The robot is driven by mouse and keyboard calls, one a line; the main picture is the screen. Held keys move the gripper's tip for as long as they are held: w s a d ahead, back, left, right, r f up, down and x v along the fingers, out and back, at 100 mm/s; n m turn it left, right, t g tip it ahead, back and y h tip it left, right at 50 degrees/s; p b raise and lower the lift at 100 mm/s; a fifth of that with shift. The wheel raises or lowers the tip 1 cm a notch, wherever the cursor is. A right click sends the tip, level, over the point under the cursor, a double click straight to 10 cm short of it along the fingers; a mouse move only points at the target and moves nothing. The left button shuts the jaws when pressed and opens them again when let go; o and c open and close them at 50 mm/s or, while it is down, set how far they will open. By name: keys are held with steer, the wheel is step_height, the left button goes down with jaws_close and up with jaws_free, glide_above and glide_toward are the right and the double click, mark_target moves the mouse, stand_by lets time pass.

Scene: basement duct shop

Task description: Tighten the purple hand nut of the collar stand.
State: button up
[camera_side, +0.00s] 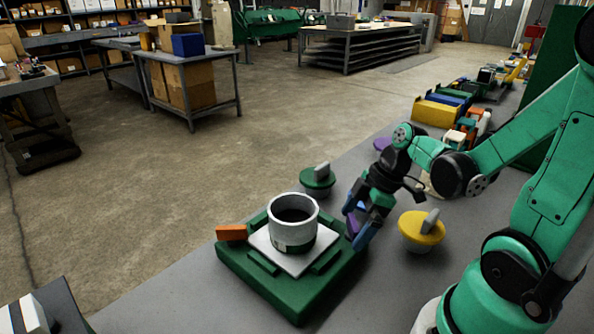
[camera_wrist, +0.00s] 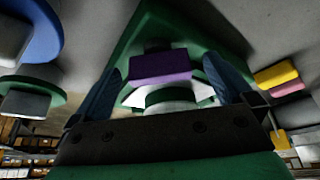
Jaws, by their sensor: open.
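The collar stand (camera_side: 285,300) is a green base with a white plate and an upright grey collar (camera_side: 293,213) on it. An orange hand nut (camera_side: 231,233) sticks out on its left side. The purple hand nut (camera_side: 351,226) is on its right side, partly hidden by my gripper (camera_side: 359,217). In the wrist view, the purple nut (camera_wrist: 160,67) lies between the blue fingers of my open gripper (camera_wrist: 162,65). A gap shows between the nut and each finger. The green base (camera_wrist: 215,30) shows behind it.
A yellow lid with a grey grip (camera_side: 422,230) stands right of my gripper, and a green one (camera_side: 317,182) behind the stand. Yellow bins (camera_side: 437,112) and small coloured parts lie farther back. The grey bench is clear in front of the yellow lid.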

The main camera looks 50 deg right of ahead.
steer(key=c, duration=1.3)
steer(key=m, duration=0.2)
steer(key=m+t+h, duration=0.1)
steer(key=m, duration=0.1)
steer(key=shift+s+a+m+h, duration=0.1)
steer(key=shift+m+h, duration=0.2)
steer(key=m+h, duration=0.1)
steer(key=m, duration=0.3)
steer(key=shift+a+m+h, duration=0.1)
steer(key=shift+m+h, duration=0.2)
steer(key=shift+h, duration=0.1)
steer(key=m, duration=0.2)
steer(key=m+h, duration=0.1)
steer(key=m, duration=0.1)
steer(key=shift+m+h, duration=0.3)
steer(key=shift+a+m+g+h, duration=0.1)
steer(key=shift+m+g+h, duration=0.5)
steer(key=shift+m, duration=1.5)
